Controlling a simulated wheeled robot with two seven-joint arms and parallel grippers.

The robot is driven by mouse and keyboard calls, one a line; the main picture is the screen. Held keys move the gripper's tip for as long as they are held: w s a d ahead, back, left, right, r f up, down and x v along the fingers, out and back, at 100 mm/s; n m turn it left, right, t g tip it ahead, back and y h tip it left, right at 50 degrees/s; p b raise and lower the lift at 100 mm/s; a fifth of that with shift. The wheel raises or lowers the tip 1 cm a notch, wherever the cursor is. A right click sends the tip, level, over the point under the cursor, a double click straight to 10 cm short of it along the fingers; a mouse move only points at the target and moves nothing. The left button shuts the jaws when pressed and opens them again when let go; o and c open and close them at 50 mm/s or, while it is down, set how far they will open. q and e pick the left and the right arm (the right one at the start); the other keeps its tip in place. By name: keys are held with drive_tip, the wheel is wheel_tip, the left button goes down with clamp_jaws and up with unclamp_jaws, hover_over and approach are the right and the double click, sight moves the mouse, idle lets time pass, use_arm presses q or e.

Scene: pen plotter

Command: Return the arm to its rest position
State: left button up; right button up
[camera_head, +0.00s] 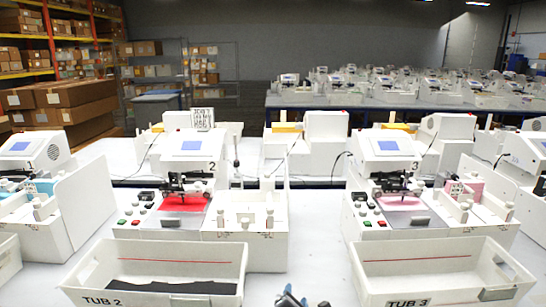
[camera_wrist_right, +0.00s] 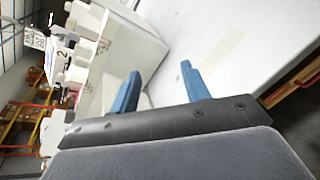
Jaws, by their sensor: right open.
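My right gripper (camera_head: 290,299) shows at the bottom middle edge of the head view, in the gap between two white tubs. In the right wrist view its two blue fingers (camera_wrist_right: 158,88) are spread apart with nothing between them. Behind the fingers are a white machine side and the white table top. My left gripper is in neither view. The pen plotter marked 2 (camera_head: 188,146) stands at the left middle, with a red sheet (camera_head: 184,203) under its pen head. The plotter marked 3 (camera_head: 393,146) stands at the right, with a pink sheet under its head.
Tub 2 (camera_head: 157,288), holding dark material, and Tub 3 (camera_head: 440,294) stand at the front of the white table (camera_head: 304,250). Brown boxes (camera_head: 75,100) and shelves stand at the back left. More machines fill tables behind.

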drive_tip(key=s+d+f+m+g, duration=0.3)
drive_tip(key=s+d+f+m, duration=0.3)
drive_tip(key=s, duration=0.3)
drive_tip(key=s+d+f+m+g, duration=0.3)
drive_tip(key=s+d+f+m, duration=0.15)
drive_tip(key=s+m, duration=0.4)
drive_tip(key=s+d+f+m+g+y, duration=0.1)
drive_tip(key=s+d+f+m+g, duration=0.1)
drive_tip(key=s+m, duration=0.5)
drive_tip(key=s+d+f+m+g, duration=0.2)
drive_tip(key=s+d+m+g, duration=0.1)
drive_tip(key=s, duration=0.7)
drive_tip(key=s+a+f+g, duration=0.1)
drive_tip(key=s+a+f, duration=0.1)
drive_tip(key=f, duration=1.5)
drive_tip(key=s+a+f+g+y, duration=0.1)
drive_tip(key=s+a+f, duration=0.1)
drive_tip(key=f, duration=1.5)
drive_tip(key=shift+s+a, duration=0.2)
drive_tip(key=shift+a, duration=0.15)
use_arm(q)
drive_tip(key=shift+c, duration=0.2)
